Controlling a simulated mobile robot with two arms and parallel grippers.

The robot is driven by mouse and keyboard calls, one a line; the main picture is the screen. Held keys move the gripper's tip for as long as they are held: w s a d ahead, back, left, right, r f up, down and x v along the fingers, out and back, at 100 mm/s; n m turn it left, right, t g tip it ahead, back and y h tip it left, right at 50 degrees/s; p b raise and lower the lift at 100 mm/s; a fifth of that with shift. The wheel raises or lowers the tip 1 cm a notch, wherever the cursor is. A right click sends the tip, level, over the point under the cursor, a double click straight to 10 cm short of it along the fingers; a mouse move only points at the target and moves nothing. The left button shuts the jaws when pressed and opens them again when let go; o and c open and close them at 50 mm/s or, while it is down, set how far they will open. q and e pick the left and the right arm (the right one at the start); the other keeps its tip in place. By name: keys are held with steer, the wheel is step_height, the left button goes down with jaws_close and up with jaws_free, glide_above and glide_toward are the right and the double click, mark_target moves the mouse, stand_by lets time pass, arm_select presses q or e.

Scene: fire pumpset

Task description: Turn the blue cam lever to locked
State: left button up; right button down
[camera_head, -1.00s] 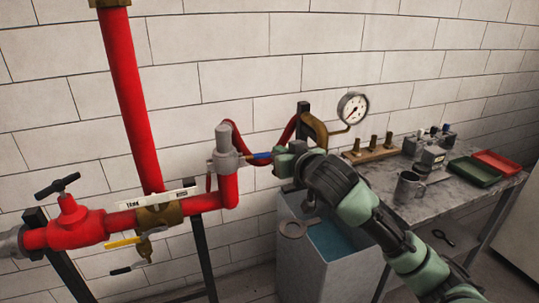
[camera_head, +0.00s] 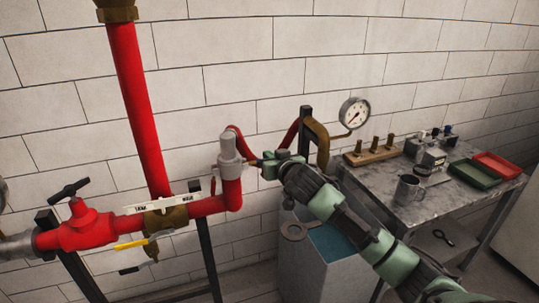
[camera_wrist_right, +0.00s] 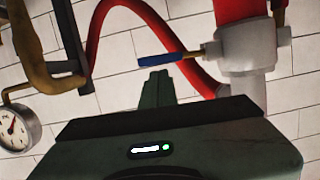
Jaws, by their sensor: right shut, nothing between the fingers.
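The blue cam lever (camera_wrist_right: 168,59) sticks out sideways from a brass-coloured stub on the grey coupling (camera_wrist_right: 245,45) in the right wrist view. In the head view the coupling (camera_head: 230,150) stands on the red pipe's upturned end, and the lever is mostly hidden by my right gripper. My right gripper (camera_head: 262,163) is shut and empty, close to the coupling's right side. In the wrist view its fingertips (camera_wrist_right: 157,76) point at the lever's middle, just below it in the picture. I cannot tell whether they touch. My left gripper is not in view.
A red hose (camera_wrist_right: 97,35) loops behind the lever to a brown bent pipe (camera_head: 318,140) near a pressure gauge (camera_head: 354,112). A grey tank (camera_head: 305,260) stands below.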

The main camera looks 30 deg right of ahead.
steer(key=shift+f, duration=0.25)
steer(key=shift+f+m, duration=0.3)
steer(key=shift+m, duration=0.1)
steer(key=a+f+m+t+y+b, duration=0.2)
steer(key=f+m, duration=0.6)
steer(key=m, duration=0.4)
steer(key=shift+w+a+t+y+b, duration=0.4)
steer(key=shift+a+y+b, duration=0.15)
steer(key=shift+y, duration=0.15)
stand_by(0.4)
steer(key=shift+r, duration=0.15)
stand_by(0.3)
